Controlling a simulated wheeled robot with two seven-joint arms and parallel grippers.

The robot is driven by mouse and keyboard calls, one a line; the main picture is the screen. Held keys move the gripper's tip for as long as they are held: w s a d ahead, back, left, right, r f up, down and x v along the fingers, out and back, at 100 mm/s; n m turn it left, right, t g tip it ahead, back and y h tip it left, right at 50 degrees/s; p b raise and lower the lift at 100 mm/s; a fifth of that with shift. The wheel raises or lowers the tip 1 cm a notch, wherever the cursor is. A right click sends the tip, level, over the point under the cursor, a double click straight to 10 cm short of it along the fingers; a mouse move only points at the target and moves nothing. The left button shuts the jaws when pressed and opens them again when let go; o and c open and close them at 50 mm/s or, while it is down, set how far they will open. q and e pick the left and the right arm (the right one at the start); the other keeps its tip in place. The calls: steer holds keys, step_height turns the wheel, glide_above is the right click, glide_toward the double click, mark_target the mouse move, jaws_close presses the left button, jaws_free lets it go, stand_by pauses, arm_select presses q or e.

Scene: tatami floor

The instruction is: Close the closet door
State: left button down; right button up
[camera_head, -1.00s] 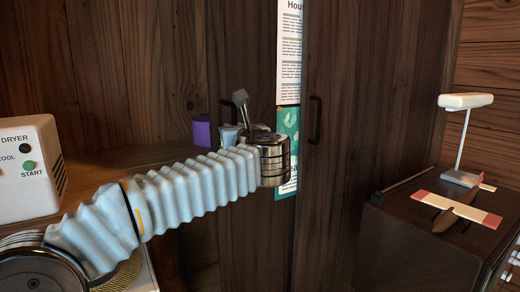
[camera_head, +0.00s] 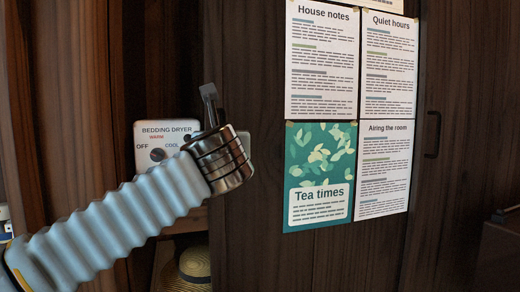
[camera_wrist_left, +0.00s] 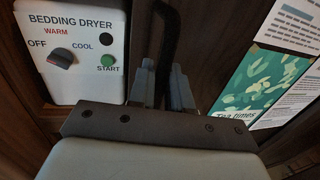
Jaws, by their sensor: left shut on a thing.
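The closet door is a dark brown panel (camera_head: 260,250) with pinned sheets. My left gripper is shut on its dark vertical handle (camera_wrist_left: 168,35). In the left wrist view the fingers of my left gripper (camera_wrist_left: 163,78) are on either side of the handle. A gap remains open left of the panel, showing the closet inside. My right gripper is not in view.
In the gap stand a white bedding dryer (camera_head: 150,130) and, lower, a straw hat (camera_head: 190,268). Another dark panel (camera_head: 465,90) with its own handle (camera_head: 432,135) is on the right. A dark cabinet (camera_head: 500,255) shows at lower right.

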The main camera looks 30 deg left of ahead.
arm_select(q)
steer(key=s+a+p, duration=0.1)
steer(key=s+a, duration=1.1)
steer(key=s, duration=0.3)
steer(key=shift+s+a+p, duration=0.2)
steer(key=shift+s+p, duration=0.15)
steer(key=shift+s, duration=0.05)
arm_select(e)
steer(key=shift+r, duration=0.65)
arm_select(q)
steer(key=c, duration=1.3)
jaws_free()
steer(key=shift+s+a, duration=0.1)
steer(key=shift+c, duration=0.2)
steer(key=shift+o, duration=0.4)
glide_toward(275, 138)
steer(key=shift+w+a+r+p, duration=0.2)
steer(key=shift+w+a, duration=0.2)
steer(key=shift+a, duration=0.3)
steer(key=shift+w+a+r+p, duration=0.15)
steer(key=shift+w+a, duration=0.3)
steer(key=shift+a, duration=0.3)
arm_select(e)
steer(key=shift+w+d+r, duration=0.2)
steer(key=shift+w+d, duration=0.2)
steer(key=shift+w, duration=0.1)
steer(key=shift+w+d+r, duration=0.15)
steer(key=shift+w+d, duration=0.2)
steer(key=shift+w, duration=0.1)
